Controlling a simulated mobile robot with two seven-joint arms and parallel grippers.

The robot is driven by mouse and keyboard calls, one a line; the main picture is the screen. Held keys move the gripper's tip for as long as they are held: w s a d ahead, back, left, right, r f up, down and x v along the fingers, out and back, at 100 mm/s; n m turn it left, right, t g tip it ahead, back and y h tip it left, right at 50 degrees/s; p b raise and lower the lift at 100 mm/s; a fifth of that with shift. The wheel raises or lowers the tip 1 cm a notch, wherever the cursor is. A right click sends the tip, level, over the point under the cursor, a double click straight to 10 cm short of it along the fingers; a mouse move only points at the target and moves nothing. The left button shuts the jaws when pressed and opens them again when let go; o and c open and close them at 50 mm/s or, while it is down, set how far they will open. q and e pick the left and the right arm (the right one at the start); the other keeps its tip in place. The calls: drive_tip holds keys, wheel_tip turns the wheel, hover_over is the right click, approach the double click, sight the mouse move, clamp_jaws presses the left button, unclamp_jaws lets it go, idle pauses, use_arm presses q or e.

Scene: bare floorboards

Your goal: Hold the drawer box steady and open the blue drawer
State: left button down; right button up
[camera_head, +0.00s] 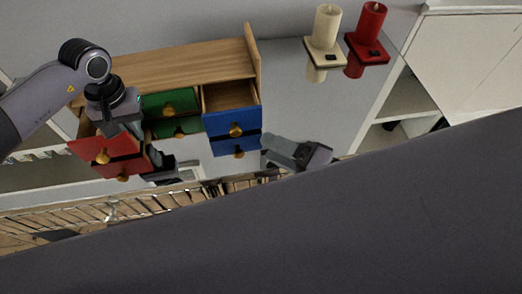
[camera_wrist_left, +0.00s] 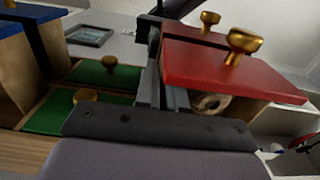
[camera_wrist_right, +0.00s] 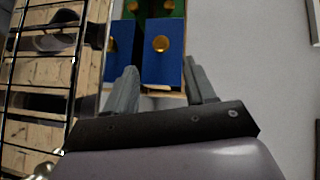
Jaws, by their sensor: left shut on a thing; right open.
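The drawer box (camera_head: 180,68) has a wooden top, with red, green and blue drawers in columns. The upper blue drawer (camera_head: 232,122) is pulled out, its wooden inside showing; a lower blue drawer (camera_head: 222,148) is below it. The upper red drawer (camera_head: 120,146) also stands out. My left gripper (camera_head: 152,155) is shut on the drawer box beside the red drawer; the exact held part is partly hidden. In the left wrist view, its fingers are beside the red front (camera_wrist_left: 225,68). My right gripper (camera_wrist_right: 163,72) is open and empty, facing the blue fronts and gold knob (camera_wrist_right: 160,43).
A cream candle (camera_head: 326,28) and a red candle (camera_head: 369,24) sit on wall holders to the right. White shelving (camera_head: 405,95) stands further right. A slatted wooden rack (camera_wrist_right: 35,75) is left in the right wrist view.

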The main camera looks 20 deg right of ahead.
drive_tip(key=shift+v, duration=1.6)
use_arm(q)
drive_tip(key=c, duration=1.1)
unclamp_jaws()
drive_tip(key=shift+c, duration=0.2)
